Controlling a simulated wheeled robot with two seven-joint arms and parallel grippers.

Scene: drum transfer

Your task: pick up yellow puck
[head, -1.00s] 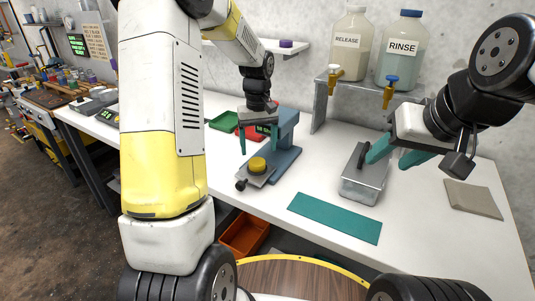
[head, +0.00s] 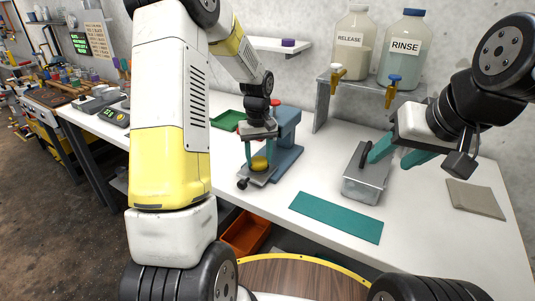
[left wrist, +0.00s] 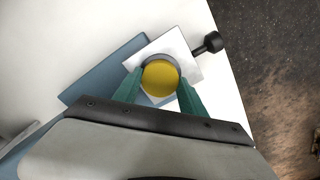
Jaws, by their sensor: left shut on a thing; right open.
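The yellow puck (head: 259,163) sits on the small metal plate of the blue press-like stand (head: 285,150), near the table's front edge. In the left wrist view the yellow puck (left wrist: 160,77) is round and lies between the teal fingertips. My left gripper (head: 259,160) points down over the plate and is shut on the puck, one finger on each side. It also shows in the left wrist view (left wrist: 160,85). My right gripper (head: 385,151) is open beside the grey lidded metal box (head: 366,180), close to its black handle.
A teal mat (head: 336,217) lies on the white table (head: 310,180). A shelf (head: 372,84) holds the RELEASE bottle (head: 352,45) and RINSE bottle (head: 403,47). A green tray (head: 228,120) is behind the left arm. An orange bin (head: 245,234) is below the table edge. A grey pad (head: 474,199) lies at right.

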